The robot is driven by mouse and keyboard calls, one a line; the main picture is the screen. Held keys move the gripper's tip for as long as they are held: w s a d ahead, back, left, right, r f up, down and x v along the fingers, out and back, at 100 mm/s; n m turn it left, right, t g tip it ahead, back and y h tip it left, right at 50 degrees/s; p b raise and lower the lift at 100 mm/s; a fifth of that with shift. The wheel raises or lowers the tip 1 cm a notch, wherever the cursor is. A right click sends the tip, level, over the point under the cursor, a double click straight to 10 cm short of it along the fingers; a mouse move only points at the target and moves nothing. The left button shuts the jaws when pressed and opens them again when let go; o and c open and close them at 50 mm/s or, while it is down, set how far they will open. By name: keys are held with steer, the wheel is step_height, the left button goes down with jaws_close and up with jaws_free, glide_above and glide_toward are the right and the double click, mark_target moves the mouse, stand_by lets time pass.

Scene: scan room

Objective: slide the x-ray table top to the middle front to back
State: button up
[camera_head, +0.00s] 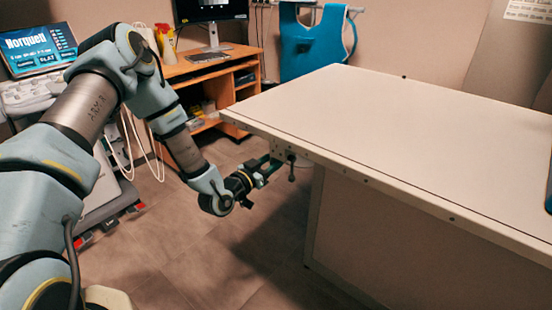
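The x-ray table top (410,130) is a wide, pale flat slab that fills the right half of the view. A metal rail runs along its near edge, and a small plate with a dark knobbed lever (291,168) is fixed there near the left corner. My gripper (272,168) reaches in from the left, low beside this edge, with its greenish fingers close to the plate and the lever. I cannot tell whether the fingers touch or grasp anything, as they are small and partly merge with the dark parts there.
The table's pale base (370,245) stands under the top. A wooden desk (215,75) with a monitor (210,10) is behind, next to a blue apron (312,45) on a rack. A console with a screen (38,48) stands at left. The floor (190,250) in front is clear.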

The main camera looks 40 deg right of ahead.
jaws_close()
stand_by(1.3)
